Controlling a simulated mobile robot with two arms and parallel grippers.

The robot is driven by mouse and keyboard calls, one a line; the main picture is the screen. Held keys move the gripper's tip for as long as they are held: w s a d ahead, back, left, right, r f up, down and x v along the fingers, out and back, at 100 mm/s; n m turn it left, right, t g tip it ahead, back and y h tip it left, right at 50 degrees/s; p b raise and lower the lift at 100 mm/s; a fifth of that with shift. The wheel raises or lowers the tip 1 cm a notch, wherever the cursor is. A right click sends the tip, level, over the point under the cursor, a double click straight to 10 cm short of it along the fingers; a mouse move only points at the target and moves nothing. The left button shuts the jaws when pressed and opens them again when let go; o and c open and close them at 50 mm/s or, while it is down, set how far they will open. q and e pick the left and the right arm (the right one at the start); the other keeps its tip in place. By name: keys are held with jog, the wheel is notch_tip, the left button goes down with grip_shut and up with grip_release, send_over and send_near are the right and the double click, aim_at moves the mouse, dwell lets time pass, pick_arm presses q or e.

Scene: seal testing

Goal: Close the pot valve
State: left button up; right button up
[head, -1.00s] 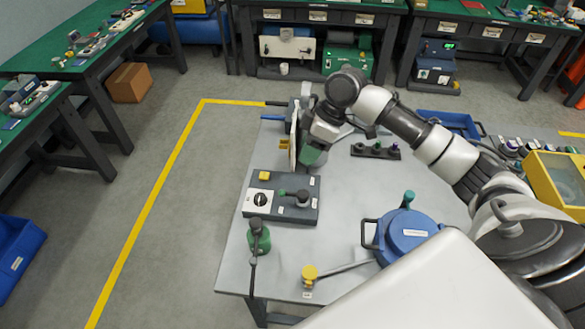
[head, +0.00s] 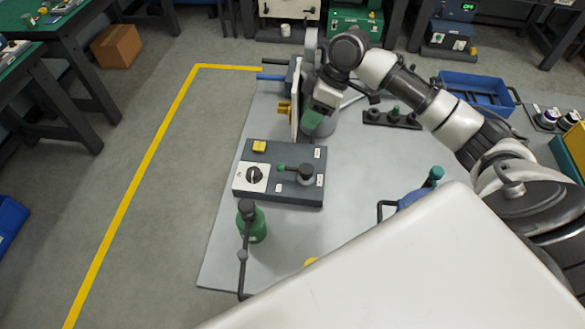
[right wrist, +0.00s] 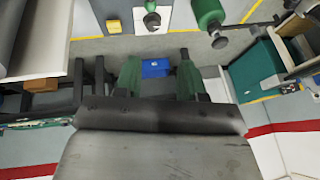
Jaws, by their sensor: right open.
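The blue pot (head: 411,198) is mostly hidden behind my white body in the head view. Its green-topped stem or handle (head: 437,173) stands up at the pot's edge. A small bit of a yellow knob (head: 311,262) shows at the edge of my white body; I cannot tell which part is the pot valve. My right gripper (head: 314,120) is at the upright white panel, behind the grey control box, apart from the pot. In the right wrist view its green fingers (right wrist: 160,80) are spread with nothing between them. My left gripper is not in view.
The grey control box (head: 230,190) carries a dial and a green-tipped lever. A green bottle-shaped valve (head: 252,226) with a dark handle stands at the front left of the table. A blue tray (head: 475,92) lies at the back right.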

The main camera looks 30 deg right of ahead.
pick_arm(q)
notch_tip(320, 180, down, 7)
jog(key=b, duration=0.4)
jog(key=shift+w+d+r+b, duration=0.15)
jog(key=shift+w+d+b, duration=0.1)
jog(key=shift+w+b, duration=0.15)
pick_arm(e)
jog(key=d+x, duration=0.1)
jog(key=x, duration=0.5)
jog(key=d+f+x, duration=0.1)
jog(key=x, duration=0.4)
jog(key=d+x, duration=0.1)
jog(key=x, duration=0.5)
jog(key=shift+a+f, duration=0.15)
jog(key=shift+f, duration=0.35)
jog(key=shift+c, duration=0.4)
jog(key=shift+s, duration=0.15)
grip_shut()
